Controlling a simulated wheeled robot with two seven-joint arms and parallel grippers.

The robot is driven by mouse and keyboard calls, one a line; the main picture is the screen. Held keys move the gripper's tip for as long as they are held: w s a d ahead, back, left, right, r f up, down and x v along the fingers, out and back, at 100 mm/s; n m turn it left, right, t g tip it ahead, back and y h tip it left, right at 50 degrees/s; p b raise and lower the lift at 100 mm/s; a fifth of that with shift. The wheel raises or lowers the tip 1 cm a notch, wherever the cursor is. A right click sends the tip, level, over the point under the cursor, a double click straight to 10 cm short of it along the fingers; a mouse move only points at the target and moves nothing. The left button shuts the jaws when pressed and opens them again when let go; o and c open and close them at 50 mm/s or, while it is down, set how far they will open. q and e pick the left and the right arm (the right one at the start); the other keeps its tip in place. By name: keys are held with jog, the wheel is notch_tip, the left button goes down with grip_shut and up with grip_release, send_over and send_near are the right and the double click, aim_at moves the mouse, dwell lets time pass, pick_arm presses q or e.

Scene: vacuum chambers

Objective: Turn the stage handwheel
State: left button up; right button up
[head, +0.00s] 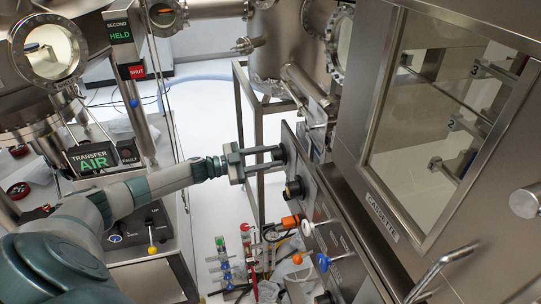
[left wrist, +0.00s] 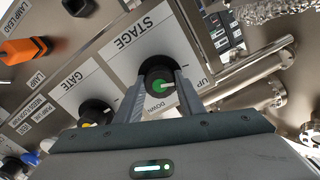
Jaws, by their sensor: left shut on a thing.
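The stage handwheel (left wrist: 158,77) is a black round knob with a green cap and a pale pointer line. It sits on a panel under the printed word STAGE, with UP and DOWN marked beside it. My left gripper (left wrist: 157,88) is shut on it, one finger on each side. In the head view, my left gripper (head: 270,158) reaches the slanted panel from the left, and the handwheel (head: 281,154) shows dark at its fingertips. My right gripper is not in view.
The GATE knob (left wrist: 94,113) is close beside the stage handwheel; it also shows in the head view (head: 294,189). An orange plug (head: 290,221), a white handle (head: 307,228) and a blue handle (head: 323,262) stick out lower on the panel. The CASSETTE chamber (head: 385,215) stands at right.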

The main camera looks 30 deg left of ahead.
pick_arm(q)
jog(key=shift+n, duration=0.7)
jog(key=o, duration=1)
jog(key=shift+o, duration=0.2)
jog(key=shift+s+a+f, duration=0.1)
jog(key=shift+s+a, duration=0.35)
jog(key=shift+s, duration=0.05)
jog(key=b+v, duration=0.5)
jog(key=v, duration=0.5)
jog(key=shift+s+a, duration=0.25)
jog(key=shift+a, duration=0.05)
